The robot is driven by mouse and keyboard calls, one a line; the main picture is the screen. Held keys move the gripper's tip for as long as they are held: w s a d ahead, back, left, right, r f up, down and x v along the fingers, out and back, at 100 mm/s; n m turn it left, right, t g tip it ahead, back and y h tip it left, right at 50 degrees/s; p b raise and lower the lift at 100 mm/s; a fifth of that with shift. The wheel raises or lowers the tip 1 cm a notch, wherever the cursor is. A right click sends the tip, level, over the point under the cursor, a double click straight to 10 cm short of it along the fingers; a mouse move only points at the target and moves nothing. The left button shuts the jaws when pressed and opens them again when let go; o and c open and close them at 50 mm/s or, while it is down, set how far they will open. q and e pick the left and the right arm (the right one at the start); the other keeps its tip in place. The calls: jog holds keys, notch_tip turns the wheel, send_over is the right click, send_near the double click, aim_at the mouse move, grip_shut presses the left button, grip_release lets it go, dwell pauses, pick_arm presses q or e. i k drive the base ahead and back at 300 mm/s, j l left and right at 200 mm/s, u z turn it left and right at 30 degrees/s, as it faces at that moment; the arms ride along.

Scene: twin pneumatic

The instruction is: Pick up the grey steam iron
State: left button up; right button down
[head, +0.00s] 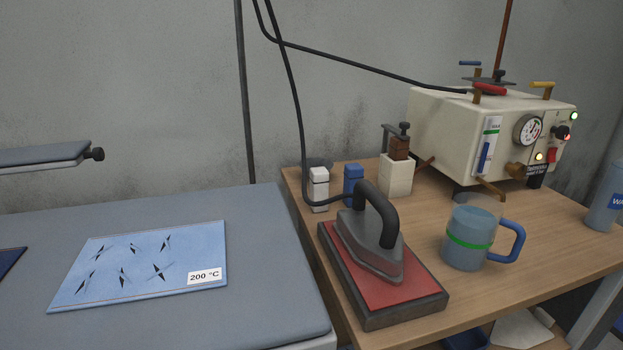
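The grey steam iron (370,243) rests flat on a red-topped pad with a dark base (405,303), near the front left of the wooden table. Its black handle (381,208) arches over the top and faces up. A black hose runs from the iron's rear upward and across to the steam generator. Neither of my grippers shows in the head view.
A cream steam generator (455,138) with a gauge stands at the back right. A blue measuring jug (470,238) stands right of the iron. White (319,188) and blue (353,182) small bottles stand behind it. A padded ironing board (265,270) is at left, with a blue cloth (143,290).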

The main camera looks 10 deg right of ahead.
aim_at(371, 235)
jog(key=j+u, duration=0.15)
jog(key=u, duration=0.25)
jog(key=j+u, duration=0.15)
jog(key=u, duration=0.25)
jog(key=j+u, duration=0.15)
jog(key=u, duration=0.25)
jog(key=z, duration=0.4)
jog(key=l+z, duration=0.1)
jog(key=z, duration=1.1)
jog(key=i+z, duration=0.1)
jog(key=z, duration=0.3)
